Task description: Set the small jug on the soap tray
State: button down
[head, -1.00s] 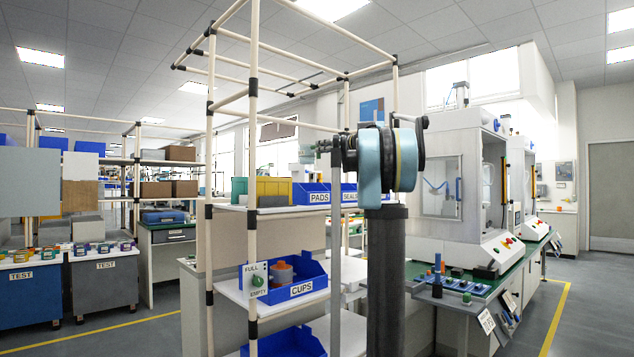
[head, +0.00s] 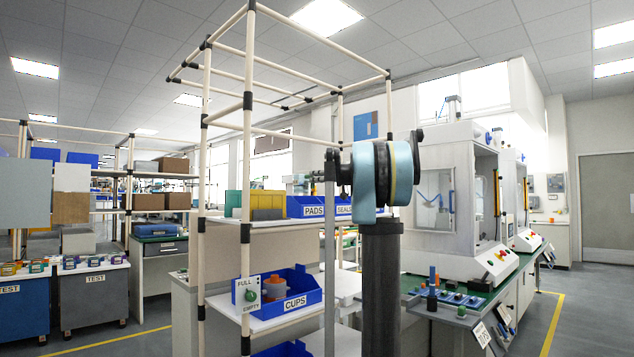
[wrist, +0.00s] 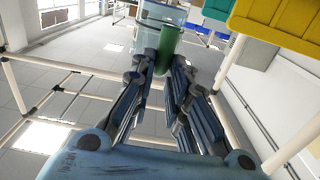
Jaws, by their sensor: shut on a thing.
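In the wrist view a green, cylinder-shaped thing (wrist: 168,46) stands out between the fingertips; I take it to be the small jug, though no handle or spout shows. My gripper (wrist: 166,68) is shut on it, with one finger on each side. Its far end lies in front of a pale blue and white background. In the head view my arm stands right of the shelf rack, and the fingers and jug cannot be made out there. I cannot pick out the soap tray in either view.
A pipe-framed rack (head: 246,150) holds a blue CUPS bin (head: 297,303), a yellow bin (head: 267,204) and blue PADS bins (head: 309,206). Right of my arm, a green-topped bench (head: 415,284) carries small fixtures and white press cabinets (head: 470,190). Floor shows at far right.

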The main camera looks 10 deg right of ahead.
jog(key=shift+f, duration=0.55)
jog(key=c, duration=1.6)
grip_release()
jog(key=shift+o, duration=0.2)
jog(key=shift+r, duration=0.1)
jog(key=v, duration=1.2)
jog(key=shift+r, duration=0.45)
